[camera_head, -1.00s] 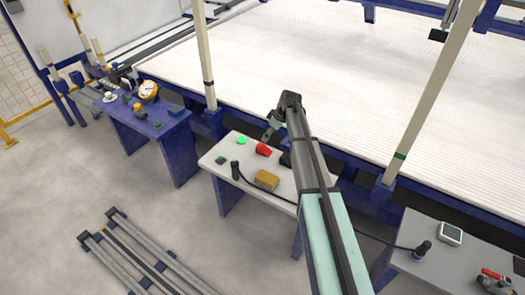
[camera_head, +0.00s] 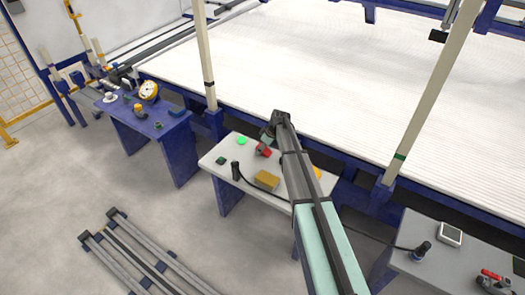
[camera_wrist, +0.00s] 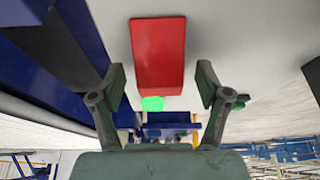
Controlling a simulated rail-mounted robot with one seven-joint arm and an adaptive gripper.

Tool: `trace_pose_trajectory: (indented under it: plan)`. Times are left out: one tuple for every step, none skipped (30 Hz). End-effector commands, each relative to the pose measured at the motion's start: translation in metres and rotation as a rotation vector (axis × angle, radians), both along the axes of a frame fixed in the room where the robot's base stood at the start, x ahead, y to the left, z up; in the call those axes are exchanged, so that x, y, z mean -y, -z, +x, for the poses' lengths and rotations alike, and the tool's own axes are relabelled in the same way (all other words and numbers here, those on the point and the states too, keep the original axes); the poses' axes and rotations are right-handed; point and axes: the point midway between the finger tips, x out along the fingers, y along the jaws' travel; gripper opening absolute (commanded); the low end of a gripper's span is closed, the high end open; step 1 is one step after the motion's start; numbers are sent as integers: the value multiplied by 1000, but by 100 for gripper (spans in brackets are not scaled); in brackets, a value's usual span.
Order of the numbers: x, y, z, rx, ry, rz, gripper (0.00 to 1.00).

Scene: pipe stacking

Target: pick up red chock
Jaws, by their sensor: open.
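The red chock (camera_wrist: 158,55) lies on the light grey table (camera_head: 215,160). In the wrist view it sits between and ahead of my gripper's two spread fingers, with no visible contact. In the head view the red chock (camera_head: 264,153) is partly hidden by my arm. My gripper (camera_wrist: 160,86) is open and empty. In the head view my gripper (camera_head: 267,139) is just above the chock, partly hidden behind my wrist.
On the same table are a green disc (camera_head: 241,140), a yellow-brown block (camera_head: 267,180), a black upright device (camera_head: 235,171) and a small dark green item (camera_head: 221,160). A blue table (camera_head: 175,135) stands left. A pale post (camera_head: 205,60) rises behind.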

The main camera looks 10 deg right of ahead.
Motion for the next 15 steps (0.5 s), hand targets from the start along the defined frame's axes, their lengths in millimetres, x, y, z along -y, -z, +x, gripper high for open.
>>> trace_pose_trajectory:
  plan:
    - [0, 1, 0, 0, 0, 0, 76]
    - [0, 1, 0, 0, 0, 0, 76]
    - [0, 1, 0, 0, 0, 0, 76]
    - [0, 1, 0, 0, 0, 0, 76]
    - [0, 1, 0, 0, 0, 0, 76]
    - [0, 1, 0, 0, 0, 0, 76]
    - [0, 1, 0, 0, 0, 0, 65]
    - [0, 1, 0, 0, 0, 0, 55]
    - [0, 1, 0, 0, 0, 0, 41]
    - [0, 1, 0, 0, 0, 0, 30]
    - [0, 1, 0, 0, 0, 0, 19]
    - [0, 1, 0, 0, 0, 0, 9]
    - [0, 1, 0, 0, 0, 0, 9]
    - [0, 1, 0, 0, 0, 0, 9]
    - [0, 1, 0, 0, 0, 0, 9]
